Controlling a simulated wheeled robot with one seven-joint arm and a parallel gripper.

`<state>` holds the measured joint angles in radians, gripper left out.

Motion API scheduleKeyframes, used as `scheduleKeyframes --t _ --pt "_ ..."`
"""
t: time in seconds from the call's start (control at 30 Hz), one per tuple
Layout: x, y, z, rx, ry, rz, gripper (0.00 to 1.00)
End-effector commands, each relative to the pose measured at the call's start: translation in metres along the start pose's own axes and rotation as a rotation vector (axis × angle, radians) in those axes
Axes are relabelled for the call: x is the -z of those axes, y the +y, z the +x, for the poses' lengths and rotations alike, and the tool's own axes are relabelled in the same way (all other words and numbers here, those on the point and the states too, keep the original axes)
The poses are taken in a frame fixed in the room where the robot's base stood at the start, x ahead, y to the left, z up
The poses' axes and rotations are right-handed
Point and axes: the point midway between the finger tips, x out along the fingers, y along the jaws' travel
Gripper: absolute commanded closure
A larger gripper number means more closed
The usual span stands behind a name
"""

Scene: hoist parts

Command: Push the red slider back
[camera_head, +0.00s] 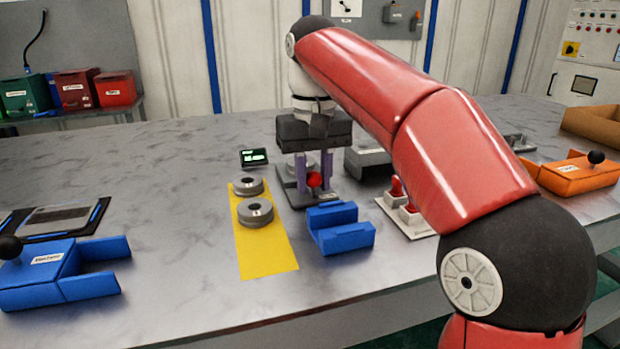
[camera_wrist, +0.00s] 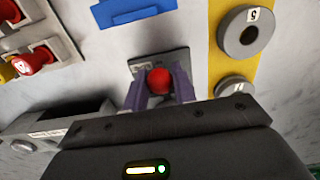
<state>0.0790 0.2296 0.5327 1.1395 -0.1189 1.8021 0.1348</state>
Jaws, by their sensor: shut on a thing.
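The red slider knob (camera_head: 313,180) is a round red ball on a grey base plate (camera_head: 298,199) near the middle of the table. My gripper (camera_head: 314,178) points down from above with its purple fingers at either side of the knob. In the wrist view the knob (camera_wrist: 160,82) sits between the two purple fingertips (camera_wrist: 159,90), and the gripper is shut on it. Most of the slider's body is hidden behind the fingers and the gripper's dark palm.
A blue block (camera_head: 340,228) stands just in front. A yellow strip (camera_head: 265,257) with two grey discs (camera_head: 255,212) lies left. Red switches (camera_head: 397,187) on a light plate and a grey box (camera_head: 366,160) are right.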

Motion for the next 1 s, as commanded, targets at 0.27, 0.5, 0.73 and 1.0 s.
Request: scheduleKeyframes --t 0.27,0.5,0.73,1.0 --pt "0.0030 0.0001 -0.0008 0.000 0.001 0.000 0.88" --pt "0.0056 0.0002 -0.0008 0.000 0.001 0.000 0.88" --pt "0.0078 0.0003 -0.0007 0.000 0.001 0.001 0.88" --pt "0.0104 0.0003 -0.0006 0.000 0.000 0.001 0.88"
